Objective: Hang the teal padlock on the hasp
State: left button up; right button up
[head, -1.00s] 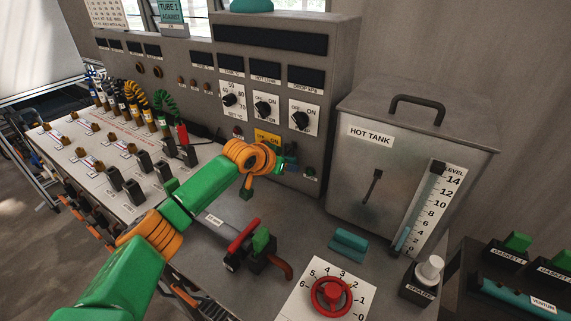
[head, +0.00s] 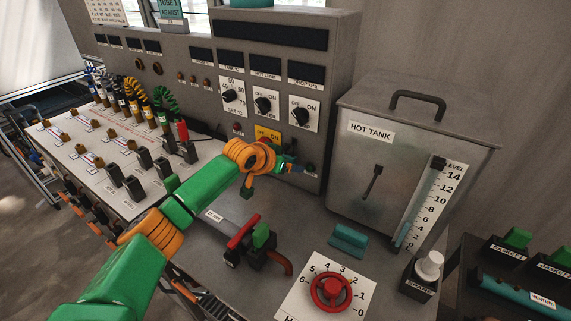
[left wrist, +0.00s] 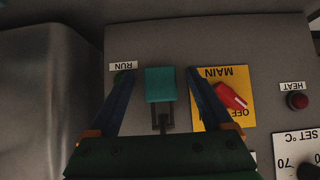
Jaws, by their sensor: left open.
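The teal padlock (left wrist: 161,84) is in the left wrist view, between my left fingers and in front of the grey panel. That view is upside down, so its dark shackle (left wrist: 162,120) is on the upper side of the body. My left gripper (left wrist: 161,92) is open, with a finger on each side of the padlock and a gap to each. In the head view my left gripper (head: 289,168) is at the lower panel front, left of the hot tank. I cannot make out the hasp apart from the shackle, or whether they are linked. My right gripper is not in view.
The red main switch (left wrist: 229,96) on its yellow plate is close beside one finger. The hot tank (head: 415,150) stands to the right. A red-handled valve (head: 250,235), a teal block (head: 348,241) and a red handwheel (head: 331,292) are on the bench below.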

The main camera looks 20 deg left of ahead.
pick_arm(q)
jog(key=s+r+p, duration=0.2)
jog(key=s+p, duration=0.4)
jog(key=p, duration=0.1)
jog(key=shift+s+a+r+p, duration=0.2)
jog(key=shift+s+a+p, duration=0.1)
jog(key=shift+a, duration=0.1)
jog(key=b+v, duration=0.1)
jog(key=v, duration=0.6)
jog(key=shift+a, duration=0.1)
